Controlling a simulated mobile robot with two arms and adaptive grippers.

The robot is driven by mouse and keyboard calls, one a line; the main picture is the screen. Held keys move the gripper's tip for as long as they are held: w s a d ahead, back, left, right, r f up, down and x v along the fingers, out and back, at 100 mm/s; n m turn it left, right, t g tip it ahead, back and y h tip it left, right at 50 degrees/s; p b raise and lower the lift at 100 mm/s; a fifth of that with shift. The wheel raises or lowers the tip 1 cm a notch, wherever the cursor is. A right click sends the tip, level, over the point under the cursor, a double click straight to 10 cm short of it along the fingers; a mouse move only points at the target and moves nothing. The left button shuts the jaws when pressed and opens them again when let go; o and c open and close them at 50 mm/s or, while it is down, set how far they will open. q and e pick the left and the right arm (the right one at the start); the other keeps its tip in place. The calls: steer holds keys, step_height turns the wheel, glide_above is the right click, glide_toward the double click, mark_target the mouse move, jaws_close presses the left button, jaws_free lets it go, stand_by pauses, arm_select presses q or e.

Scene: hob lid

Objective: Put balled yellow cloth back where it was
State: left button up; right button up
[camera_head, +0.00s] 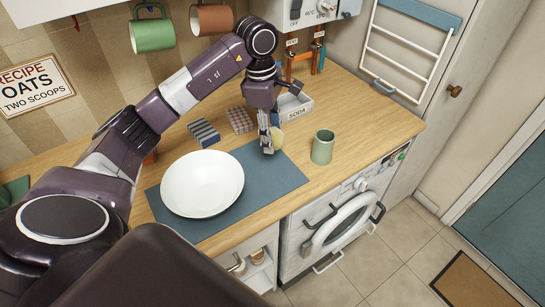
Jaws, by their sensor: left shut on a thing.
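My left gripper (268,149) reaches down over the back right part of the blue mat (283,180). It is shut on the balled yellow cloth (277,136), a small pale yellow lump partly hidden behind the fingers. The cloth is low, close to the mat and in front of the SODA box (296,112). I cannot tell whether it touches the mat. My right gripper is not in view.
A white plate (202,183) lies on the mat, left of the gripper. A green cup (323,147) stands to the right. A striped block (203,133) and a brown block (239,119) lie behind. The counter (374,123) right of the cup is clear.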

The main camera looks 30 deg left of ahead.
arm_select(q)
glide_above(273, 167)
step_height(273, 167, down, 5)
steer(key=shift+s+a+r+p, duration=0.1)
steer(key=shift+a+r+p, duration=0.1)
steer(key=shift+p, duration=0.2)
steer(key=shift+f+p, duration=0.6)
steer(key=shift+f, duration=1.9)
steer(key=o, duration=1)
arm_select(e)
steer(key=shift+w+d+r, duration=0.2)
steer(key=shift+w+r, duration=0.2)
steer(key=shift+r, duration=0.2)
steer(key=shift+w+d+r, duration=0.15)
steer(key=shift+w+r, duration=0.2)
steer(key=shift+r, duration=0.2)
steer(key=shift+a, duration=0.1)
